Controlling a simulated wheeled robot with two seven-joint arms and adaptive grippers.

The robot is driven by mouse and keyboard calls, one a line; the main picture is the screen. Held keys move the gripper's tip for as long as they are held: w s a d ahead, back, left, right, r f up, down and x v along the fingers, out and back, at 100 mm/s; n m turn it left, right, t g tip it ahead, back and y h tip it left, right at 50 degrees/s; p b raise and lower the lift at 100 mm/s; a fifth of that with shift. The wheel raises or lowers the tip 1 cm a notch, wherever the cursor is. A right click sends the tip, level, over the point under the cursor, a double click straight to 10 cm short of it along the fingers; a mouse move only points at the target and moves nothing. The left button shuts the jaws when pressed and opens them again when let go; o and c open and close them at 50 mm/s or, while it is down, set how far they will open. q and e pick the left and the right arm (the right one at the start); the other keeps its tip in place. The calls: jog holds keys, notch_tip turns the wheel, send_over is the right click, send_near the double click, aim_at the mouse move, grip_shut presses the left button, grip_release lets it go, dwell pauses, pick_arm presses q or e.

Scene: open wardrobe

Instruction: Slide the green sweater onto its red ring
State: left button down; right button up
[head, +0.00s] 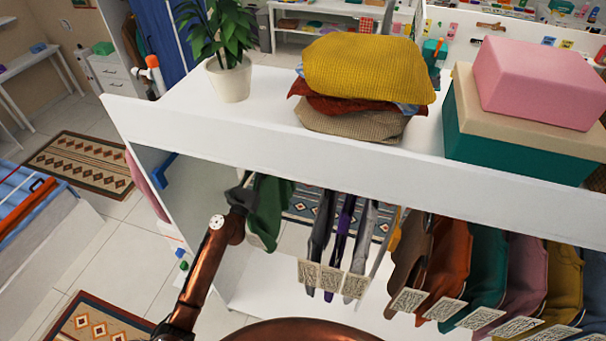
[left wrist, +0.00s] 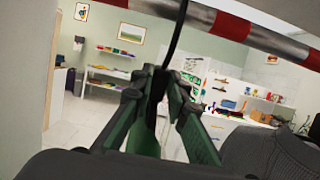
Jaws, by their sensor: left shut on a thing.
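The green sweater (head: 267,212) hangs at the left end of the wardrobe, just under the white top. My left gripper (head: 243,192) is beside its upper part. In the left wrist view the gripper (left wrist: 163,88) is shut on the dark hanger hook (left wrist: 178,42) of the sweater, with green cloth (left wrist: 143,135) below. The hook rises across the rail (left wrist: 195,14); I cannot tell whether it goes over the rail. A red ring-like band (left wrist: 229,25) is on the rail right of the hook, and another red band is left of it. My right gripper is not in view.
Several dark and purple garments (head: 343,235) hang right of the sweater, then several coloured garments with tags (head: 470,265). A grey garment (left wrist: 262,150) is close right in the wrist view. The wardrobe's left side panel (head: 175,190) is near my left arm.

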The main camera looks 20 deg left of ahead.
pick_arm(q)
jog(key=a+b, duration=0.1)
jog(key=a, duration=0.5)
jog(key=shift+a, duration=0.4)
jog(key=c, duration=1.8)
grip_release()
jog(key=shift+w, duration=0.1)
jog(key=v, duration=1.2)
jog(key=shift+f, duration=0.1)
